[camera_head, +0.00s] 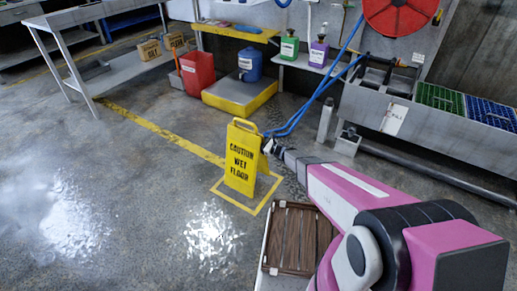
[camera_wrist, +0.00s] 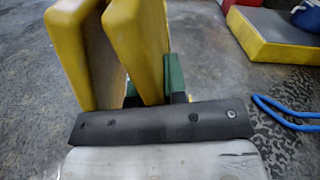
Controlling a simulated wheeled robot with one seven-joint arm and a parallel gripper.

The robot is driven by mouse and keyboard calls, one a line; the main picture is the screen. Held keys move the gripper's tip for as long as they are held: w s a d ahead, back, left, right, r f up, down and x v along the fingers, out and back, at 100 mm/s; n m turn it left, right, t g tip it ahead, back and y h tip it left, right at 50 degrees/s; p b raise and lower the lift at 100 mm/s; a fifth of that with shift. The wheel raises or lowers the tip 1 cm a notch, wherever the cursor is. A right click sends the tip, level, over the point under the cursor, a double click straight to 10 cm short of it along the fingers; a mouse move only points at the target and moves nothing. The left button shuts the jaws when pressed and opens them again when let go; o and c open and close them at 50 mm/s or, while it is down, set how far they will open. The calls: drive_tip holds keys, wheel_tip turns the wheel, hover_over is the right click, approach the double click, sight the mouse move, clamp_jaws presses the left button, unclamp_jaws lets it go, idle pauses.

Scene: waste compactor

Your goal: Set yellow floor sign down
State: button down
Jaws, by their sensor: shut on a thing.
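The yellow floor sign (camera_head: 241,160) reads "CAUTION WET FLOOR" and stands upright, its two panels spread like an A-frame. Its lower edge appears within or just over a yellow taped outline (camera_head: 258,211) on the floor. I cannot tell for certain whether its feet touch the floor. My gripper (camera_head: 267,146) is at the sign's upper right edge, shut on it. In the wrist view the sign's two thick yellow panels (camera_wrist: 138,45) rise ahead of the gripper, with green finger pads (camera_wrist: 174,75) against the nearer panel. The gripped spot is partly hidden.
A wooden slatted crate (camera_head: 297,238) lies in front of the sign, beneath my arm. A yellow-edged platform (camera_head: 240,97) with a blue container (camera_head: 250,64) and a red bin (camera_head: 198,73) stand behind. Blue hose (camera_head: 305,108) trails behind the sign. Wet, open floor lies left.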

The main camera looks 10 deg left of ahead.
drive_tip(key=shift+w+a+f, duration=0.2)
drive_tip(key=shift+w+f, duration=0.1)
drive_tip(key=shift+f, duration=1.95)
drive_tip(key=c, duration=1.2)
unclamp_jaws()
drive_tip(key=shift+o, duration=0.2)
